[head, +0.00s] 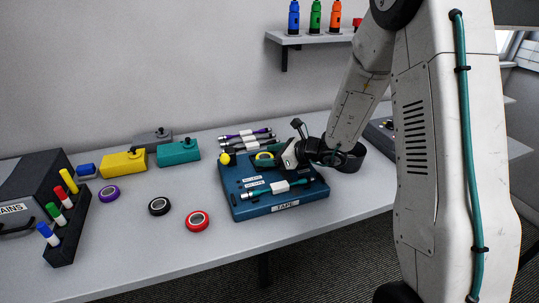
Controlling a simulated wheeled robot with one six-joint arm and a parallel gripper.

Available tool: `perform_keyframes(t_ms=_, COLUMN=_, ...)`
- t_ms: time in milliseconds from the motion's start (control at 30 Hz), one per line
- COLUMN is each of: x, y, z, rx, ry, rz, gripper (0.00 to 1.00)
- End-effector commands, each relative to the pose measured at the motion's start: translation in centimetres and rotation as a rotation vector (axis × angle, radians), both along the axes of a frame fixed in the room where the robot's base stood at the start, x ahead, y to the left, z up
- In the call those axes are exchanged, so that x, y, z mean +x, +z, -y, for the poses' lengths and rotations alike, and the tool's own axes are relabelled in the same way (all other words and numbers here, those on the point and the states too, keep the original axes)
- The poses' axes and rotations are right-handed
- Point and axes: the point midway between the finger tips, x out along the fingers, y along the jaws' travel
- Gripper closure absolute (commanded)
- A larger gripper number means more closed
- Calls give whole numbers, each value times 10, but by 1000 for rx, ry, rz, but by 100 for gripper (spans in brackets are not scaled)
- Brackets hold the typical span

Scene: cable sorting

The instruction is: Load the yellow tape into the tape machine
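The tape machine (240,212) is a blue box labelled TAPE on the table, with a yellow round knob (224,158) at its back left. The yellow tape (264,159) appears as a yellow ring at the back of the machine's top. My gripper (279,155) reaches in from the right and is right beside the yellow tape. Its fingers are small and partly hidden, so I cannot tell whether they grip the tape or whether the tape is seated. A teal cable with a white label (279,187) lies across the machine's front.
Purple (109,194), black (159,206) and red (197,221) tape rolls lie left of the machine. A marker rack (67,235) stands at the far left. Yellow (124,164) and teal (178,153) boxes sit behind. Purple and dark cables (247,137) lie behind the machine. The front table is clear.

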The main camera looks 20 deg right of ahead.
Motion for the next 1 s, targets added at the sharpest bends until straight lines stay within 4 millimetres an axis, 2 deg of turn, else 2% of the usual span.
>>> perform_keyframes(t_ms=133, x=0, y=2, z=0, rx=-1, ry=0, rz=1, gripper=30)
perform_keyframes(t_ms=267, x=0, y=14, z=0, rx=-2, ry=0, rz=3, gripper=30)
perform_keyframes(t_ms=700, x=-61, y=48, z=63, rx=-1, ry=-5, rz=1, gripper=30)
perform_keyframes(t_ms=900, x=-76, y=57, z=76, rx=-1, ry=-1, rz=1, gripper=30)
perform_keyframes(t_ms=1000, x=-83, y=65, z=70, rx=-25, ry=40, rz=16, gripper=30)
